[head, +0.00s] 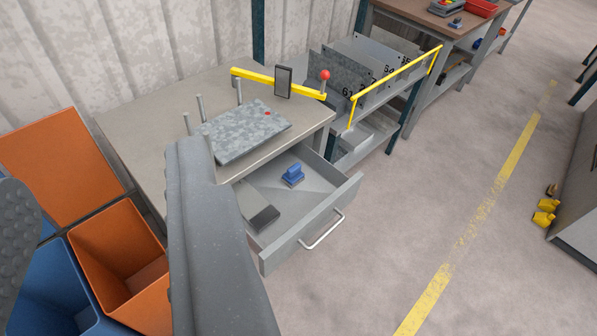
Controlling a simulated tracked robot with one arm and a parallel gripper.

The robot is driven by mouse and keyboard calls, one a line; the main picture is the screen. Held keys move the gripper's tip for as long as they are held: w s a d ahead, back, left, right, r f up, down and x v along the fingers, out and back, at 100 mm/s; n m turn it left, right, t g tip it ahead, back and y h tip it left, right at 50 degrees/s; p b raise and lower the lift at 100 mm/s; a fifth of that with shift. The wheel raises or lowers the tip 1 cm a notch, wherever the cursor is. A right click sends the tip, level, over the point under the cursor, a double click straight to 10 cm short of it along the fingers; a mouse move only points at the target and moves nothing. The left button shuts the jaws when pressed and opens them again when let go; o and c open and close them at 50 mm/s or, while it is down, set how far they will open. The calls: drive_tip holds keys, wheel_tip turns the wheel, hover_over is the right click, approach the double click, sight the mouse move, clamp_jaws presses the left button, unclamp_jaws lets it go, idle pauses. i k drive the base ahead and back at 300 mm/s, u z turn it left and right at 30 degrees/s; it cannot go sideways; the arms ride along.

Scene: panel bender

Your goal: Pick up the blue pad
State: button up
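The blue pad (292,175) is a small blue block with a raised top. It lies in the open grey drawer (318,222), toward the drawer's back right. My gripper (100,170) is large and close to the camera in the left part of the head view. One grey finger stands left of the drawer and hides part of its left side; the other, with a bumpy face, is cut off at the left edge. The fingers are wide apart with nothing between them. The pad is to the right of both fingers, apart from them.
A flat grey and dark item (258,208) lies in the drawer, left of the pad. Above is a bench (140,130) with a metal sheet (243,131), posts and a yellow bar (262,80). Orange bins (115,262) and blue bins stand left. The floor at right is mostly clear.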

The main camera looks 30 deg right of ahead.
sight(294, 177)
drive_tip(key=u, duration=0.05)
drive_tip(key=i, duration=1.55)
